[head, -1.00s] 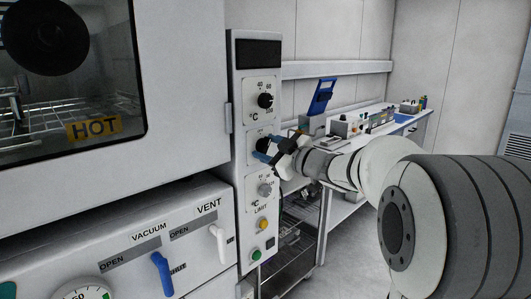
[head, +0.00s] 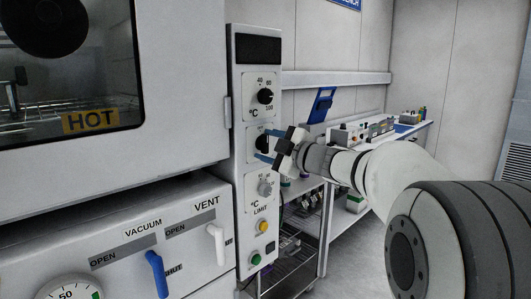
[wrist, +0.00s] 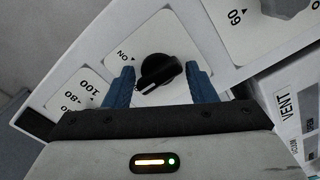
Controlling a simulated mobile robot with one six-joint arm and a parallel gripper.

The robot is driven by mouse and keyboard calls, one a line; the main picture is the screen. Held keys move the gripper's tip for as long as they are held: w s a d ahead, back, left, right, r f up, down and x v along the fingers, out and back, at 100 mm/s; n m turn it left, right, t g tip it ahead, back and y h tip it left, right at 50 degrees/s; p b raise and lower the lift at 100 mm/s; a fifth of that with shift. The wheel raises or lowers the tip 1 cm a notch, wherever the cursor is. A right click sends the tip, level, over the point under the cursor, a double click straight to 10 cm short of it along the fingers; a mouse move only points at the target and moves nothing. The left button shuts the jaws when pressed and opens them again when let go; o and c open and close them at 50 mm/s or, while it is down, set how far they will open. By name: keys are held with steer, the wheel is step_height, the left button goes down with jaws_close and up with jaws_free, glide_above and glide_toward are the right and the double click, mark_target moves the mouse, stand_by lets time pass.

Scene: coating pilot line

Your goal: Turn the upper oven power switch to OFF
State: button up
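The upper oven power switch is a black rotary knob (wrist: 160,72) on a white plate with an ON mark, which appears upside down in the wrist view. In the head view the knob (head: 262,143) is partly hidden by my gripper. My gripper (wrist: 160,82) is open, with one blue finger on each side of the knob. Gaps show between the fingers and the knob in the wrist view. A pale line on the knob points to the lower left there. In the head view my gripper (head: 269,145) reaches the panel from the right.
A black temperature dial (head: 265,97) sits above the switch. A grey limit dial (head: 265,187), a yellow button (head: 263,227) and a green button (head: 255,260) sit below. The oven door marked HOT (head: 180,80) is left. A wire rack cart (head: 300,260) stands right of the panel.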

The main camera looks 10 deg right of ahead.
steer(key=o, duration=0.4)
steer(key=shift+r, duration=0.1)
steer(key=shift+o, duration=0.2)
steer(key=v, duration=0.6)
